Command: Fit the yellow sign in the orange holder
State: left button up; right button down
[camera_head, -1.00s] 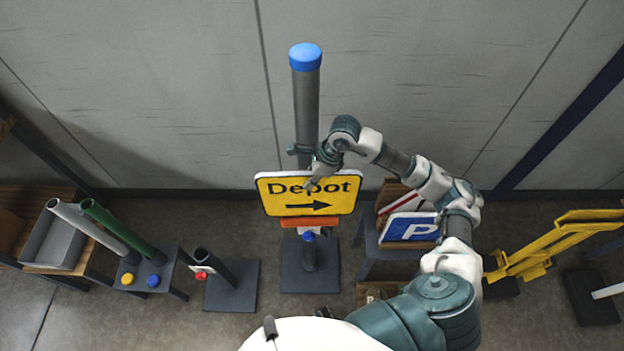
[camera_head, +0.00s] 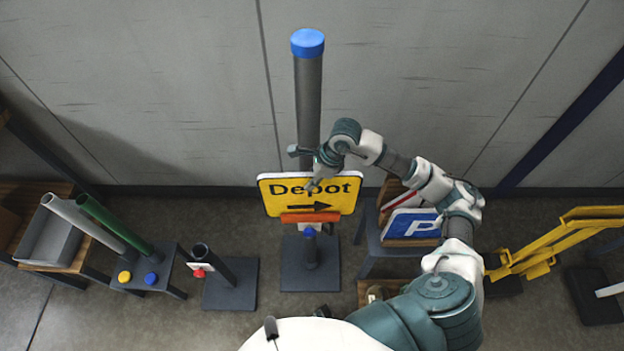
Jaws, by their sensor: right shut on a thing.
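The yellow sign (camera_head: 285,199) reads "Depot" with a black arrow and stands upright in front of the grey post with a blue cap (camera_head: 307,75). My left gripper is not in view.
A blue P sign (camera_head: 412,226) and others stand in a rack at right. A yellow folding frame (camera_head: 550,245) is farther right. At left are a grey tray (camera_head: 50,240), white and green tubes (camera_head: 112,225) and a short post on a base (camera_head: 232,285).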

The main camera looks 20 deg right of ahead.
jog(key=shift+a, duration=0.15)
jog(key=shift+b, duration=0.3)
jog(key=c, duration=1.1)
grip_release()
jog(key=shift+o, duration=0.2)
jog(key=shift+s+f, duration=0.1)
jog(key=v, duration=1.2)
